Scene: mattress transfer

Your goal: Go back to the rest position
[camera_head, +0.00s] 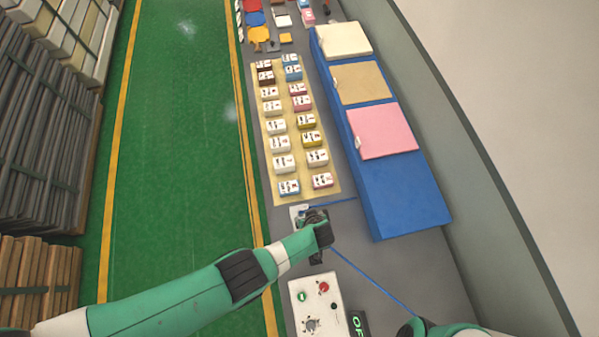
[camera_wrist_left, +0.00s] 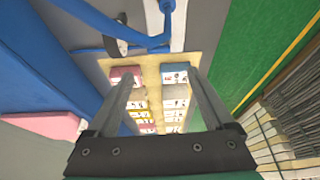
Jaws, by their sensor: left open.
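My left arm reaches in from the left in the camera head view, and its gripper (camera_head: 316,234) is over the grey work surface, below the yellow mat of boxes and above the control box. In the left wrist view the two fingers (camera_wrist_left: 160,77) stand apart with nothing held between them. Boxes on the mat show beyond the fingers. Part of my right arm (camera_head: 440,328) shows at the bottom right edge in the camera head view; its gripper is not visible.
The yellow mat (camera_head: 331,186) holds rows of small boxes. A blue platform (camera_head: 405,205) at the right bears a pink pad (camera_head: 383,131), a tan pad (camera_head: 361,83) and a cream pad (camera_head: 343,40). A control box (camera_head: 320,302) with buttons stands below my left gripper. A blue cord (camera_head: 372,281) crosses nearby.

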